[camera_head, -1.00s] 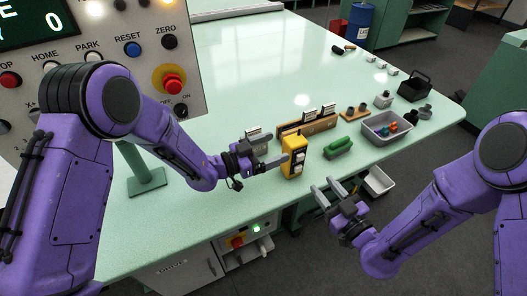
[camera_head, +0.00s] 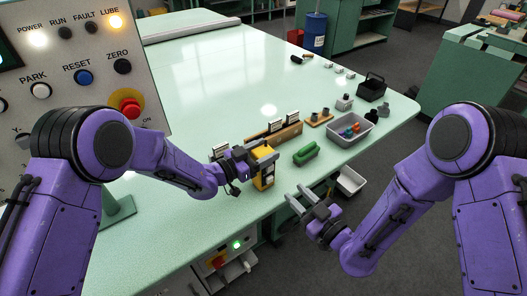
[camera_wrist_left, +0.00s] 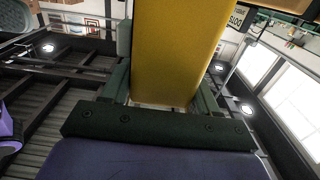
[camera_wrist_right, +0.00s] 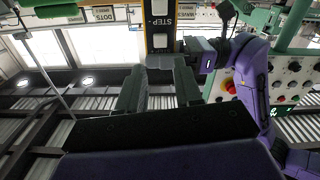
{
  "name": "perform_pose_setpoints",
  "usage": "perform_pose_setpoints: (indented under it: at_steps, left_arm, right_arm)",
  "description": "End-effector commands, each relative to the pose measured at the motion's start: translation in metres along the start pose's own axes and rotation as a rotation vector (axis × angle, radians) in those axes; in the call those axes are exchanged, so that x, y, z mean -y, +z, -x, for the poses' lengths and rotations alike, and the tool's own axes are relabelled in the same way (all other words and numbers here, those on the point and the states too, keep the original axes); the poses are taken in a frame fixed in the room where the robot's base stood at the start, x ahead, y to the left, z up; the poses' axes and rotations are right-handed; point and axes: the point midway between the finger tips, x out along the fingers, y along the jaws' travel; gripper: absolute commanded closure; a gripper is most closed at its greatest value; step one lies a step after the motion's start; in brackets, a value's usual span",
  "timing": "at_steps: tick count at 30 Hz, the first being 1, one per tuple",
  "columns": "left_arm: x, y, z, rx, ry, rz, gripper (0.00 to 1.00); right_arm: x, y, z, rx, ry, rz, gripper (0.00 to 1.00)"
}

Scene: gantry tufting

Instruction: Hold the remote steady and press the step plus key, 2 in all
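The yellow remote (camera_head: 264,178) is upright near the table's front edge, with pale keys on a dark face. It fills the middle of the left wrist view (camera_wrist_left: 178,45). My left gripper (camera_head: 262,154) has its fingers on both sides of the remote's body and looks shut on it. In the right wrist view the remote (camera_wrist_right: 160,58) shows a STEP label between two pale keys; the sign by the upper key is cut off. My right gripper (camera_head: 298,195) is open and empty, in front of the remote and apart from it, with its fingers pointing towards it.
A green-handled item (camera_head: 306,153), a wooden rack with cards (camera_head: 287,134) and a grey tray (camera_head: 340,136) with small coloured pieces stand right of the remote. A white bin (camera_head: 351,181) sits below the edge. The control panel (camera_head: 75,50) stands at left. The table's far middle is clear.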

Motion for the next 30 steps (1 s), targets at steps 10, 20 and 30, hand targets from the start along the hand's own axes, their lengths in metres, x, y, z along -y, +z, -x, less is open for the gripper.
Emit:
perform_pose_setpoints:
  at_steps: [10, 20, 30]
  left_arm:
    - [0.0001, 0.0000, 0.0002, 0.000, 0.000, 0.000, 0.83]
    - [0.0001, 0.0001, 0.0003, 0.000, 0.000, 0.001, 0.83]
    - [0.0002, 0.0001, 0.0003, 0.000, 0.000, 0.001, 0.83]
  right_arm:
    - [-0.0001, 0.0000, 0.0000, 0.000, 0.000, 0.000, 1.00]
    - [0.0000, 0.0000, 0.0000, 0.000, 0.000, 0.000, 1.00]
    - [0.0000, 0.0000, 0.0000, 0.000, 0.000, 0.000, 1.00]
